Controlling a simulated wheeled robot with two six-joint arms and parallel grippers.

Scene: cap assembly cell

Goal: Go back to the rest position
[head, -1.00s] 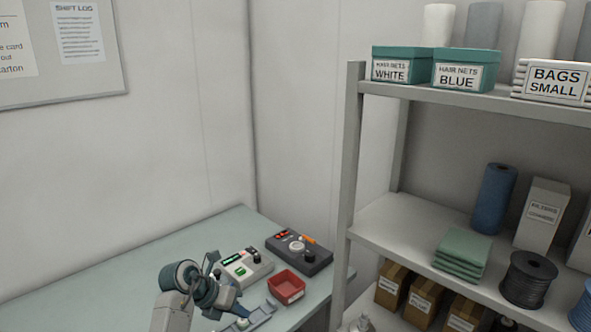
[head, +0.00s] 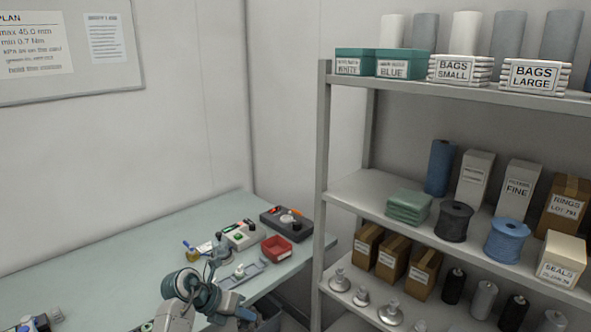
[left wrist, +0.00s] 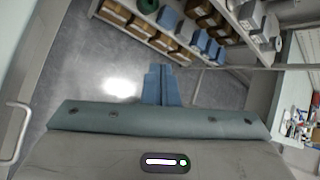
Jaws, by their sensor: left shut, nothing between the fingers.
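The pale green worktable (head: 120,265) runs along the wall. My right gripper is not in view.
A red bin (head: 277,248), a dark device (head: 286,222), a light device (head: 239,235) and a grey tray (head: 246,274) sit on the table near my left arm. A stocked shelf rack (head: 324,150) stands to the right. The table's middle is largely clear.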

